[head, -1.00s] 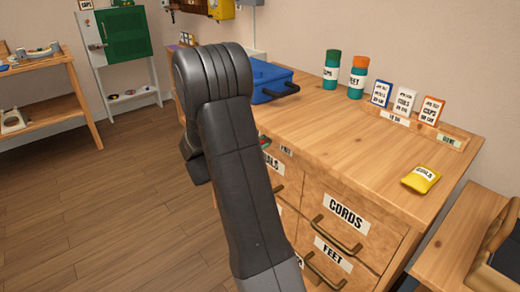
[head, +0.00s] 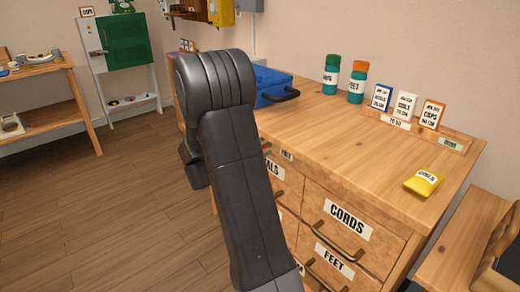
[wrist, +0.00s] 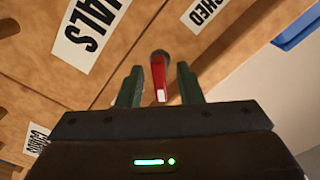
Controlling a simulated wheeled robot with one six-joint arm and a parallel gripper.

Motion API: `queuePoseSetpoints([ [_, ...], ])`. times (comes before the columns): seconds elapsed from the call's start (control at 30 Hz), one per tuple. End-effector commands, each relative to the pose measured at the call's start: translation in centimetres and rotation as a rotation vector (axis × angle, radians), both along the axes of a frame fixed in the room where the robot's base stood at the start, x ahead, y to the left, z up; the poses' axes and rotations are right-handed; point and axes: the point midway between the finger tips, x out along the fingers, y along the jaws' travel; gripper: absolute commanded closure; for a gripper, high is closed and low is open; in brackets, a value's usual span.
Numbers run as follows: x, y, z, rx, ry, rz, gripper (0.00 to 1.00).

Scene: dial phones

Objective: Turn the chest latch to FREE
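The chest latch is a red handle (wrist: 159,78) on a dark round pivot, on the wooden chest front in the wrist view. My gripper (wrist: 160,82) has two green fingers standing apart, one on each side of the red handle, with a visible gap to each. I cannot tell how deep the handle sits between them. In the head view my arm hides most of the latch area. A FREE label (head: 287,156) shows on the chest front just right of my arm.
The wooden chest (head: 385,150) has drawers labelled CORDS (head: 347,219) and FEET (head: 334,257). On its top are a blue case (head: 272,88), jars (head: 357,84), small cards (head: 405,105) and a yellow packet (head: 423,182). Floor left of my arm is clear.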

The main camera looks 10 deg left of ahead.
Motion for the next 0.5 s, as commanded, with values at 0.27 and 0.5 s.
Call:
queuePoseSetpoints([
  [0.27, -0.2, 0.2, 0.0, -0.001, 0.000, 0.001, 0.67],
  [0.5, -2.9, 2.5, 0.2, -0.002, 0.001, 0.006, 0.67],
])
